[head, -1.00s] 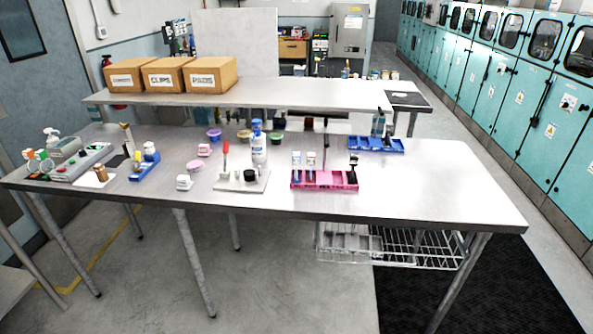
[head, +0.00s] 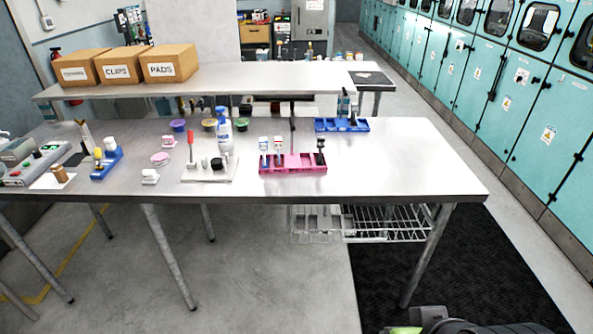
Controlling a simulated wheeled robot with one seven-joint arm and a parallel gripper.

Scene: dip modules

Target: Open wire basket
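The wire basket (head: 388,226) hangs under the right part of the metal table, below its front edge. It is a pale wire rack with a tray-like divided part at its left (head: 320,222). The table top hides its upper and rear parts, and I cannot tell how far out it sits. A dark grey part of my own arm with a light green patch shows at the bottom edge, right of centre, apart from the basket. My gripper's fingers do not show.
The metal table (head: 400,170) carries a pink tray (head: 292,169), a blue tray (head: 342,126), a white-blue bottle (head: 224,130) and small items. A table leg (head: 427,255) stands at the basket's right. Floor in front is clear, with a black mat (head: 455,270) at right.

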